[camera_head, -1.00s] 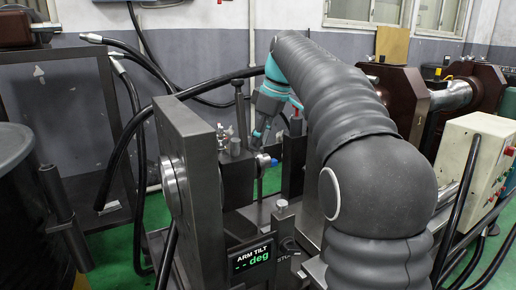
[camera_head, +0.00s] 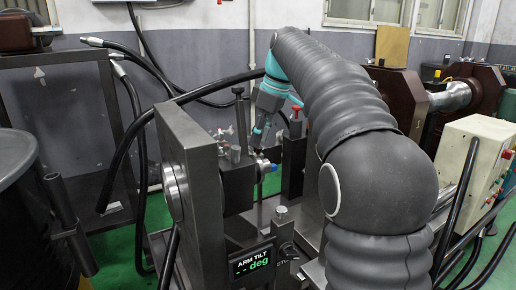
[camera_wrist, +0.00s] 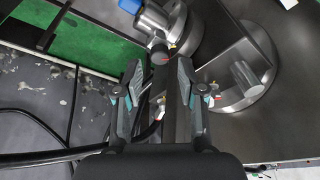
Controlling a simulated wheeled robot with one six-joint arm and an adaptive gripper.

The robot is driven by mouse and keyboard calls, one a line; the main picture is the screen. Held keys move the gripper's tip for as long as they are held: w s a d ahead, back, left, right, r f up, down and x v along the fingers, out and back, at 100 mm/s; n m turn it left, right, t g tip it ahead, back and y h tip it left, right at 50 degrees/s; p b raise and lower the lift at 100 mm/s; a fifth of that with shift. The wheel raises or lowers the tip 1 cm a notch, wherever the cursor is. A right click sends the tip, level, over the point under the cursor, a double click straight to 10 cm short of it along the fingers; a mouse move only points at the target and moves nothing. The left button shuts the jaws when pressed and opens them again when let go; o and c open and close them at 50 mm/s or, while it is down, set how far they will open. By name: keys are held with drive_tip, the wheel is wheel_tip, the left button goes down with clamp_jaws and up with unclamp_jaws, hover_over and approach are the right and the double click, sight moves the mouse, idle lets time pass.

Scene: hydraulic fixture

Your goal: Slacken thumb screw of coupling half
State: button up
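The coupling half appears to be the silver cylindrical fitting with a blue end (camera_head: 263,165) on the dark block in the middle of the fixture. In the wrist view it is the metal cylinder (camera_wrist: 172,28) with a blue cap at the top. A small dark knob (camera_wrist: 159,51), possibly the thumb screw, sits at its near side; I cannot be sure. My gripper (camera_wrist: 158,70) is open. Its fingers point toward the knob, which lies just past the fingertips. In the head view my gripper (camera_head: 260,135) is above the fitting, and its fingertips are hard to make out.
A heavy upright plate (camera_head: 190,190) stands left of the fitting. An upright post (camera_head: 240,120) and a black hose (camera_head: 140,115) are close by. A dark bar (camera_wrist: 171,110) runs below my fingers in the wrist view. A control box (camera_head: 475,165) stands at the right.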

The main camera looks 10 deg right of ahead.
drive_tip(key=shift+f, duration=0.15)
drive_tip(key=shift+f+b, duration=0.85)
drive_tip(key=shift+f, duration=0.25)
